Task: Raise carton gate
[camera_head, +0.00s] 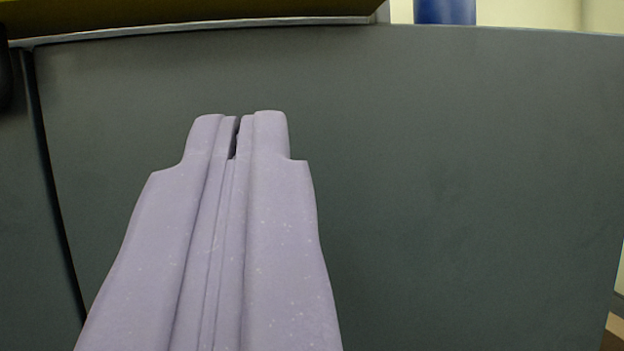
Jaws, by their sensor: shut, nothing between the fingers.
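My gripper (238,122), pale lilac, reaches up from the bottom left of centre. Its two fingers are shut together with only a thin dark slit between the tips, and nothing is held. Behind it a large dark grey panel (450,180) fills most of the view. I cannot tell whether the fingertips touch the panel. No part in view is clearly the carton gate. A yellow-olive bar (180,12) with a silver strip (200,27) under it runs along the top left, above the fingertips.
A dark seam (50,180) divides the grey surface at the left. A black part (5,80) shows at the left edge. A blue cylinder (445,11) stands beyond the panel's top edge, before a pale wall (530,14). Something brown (614,330) shows at bottom right.

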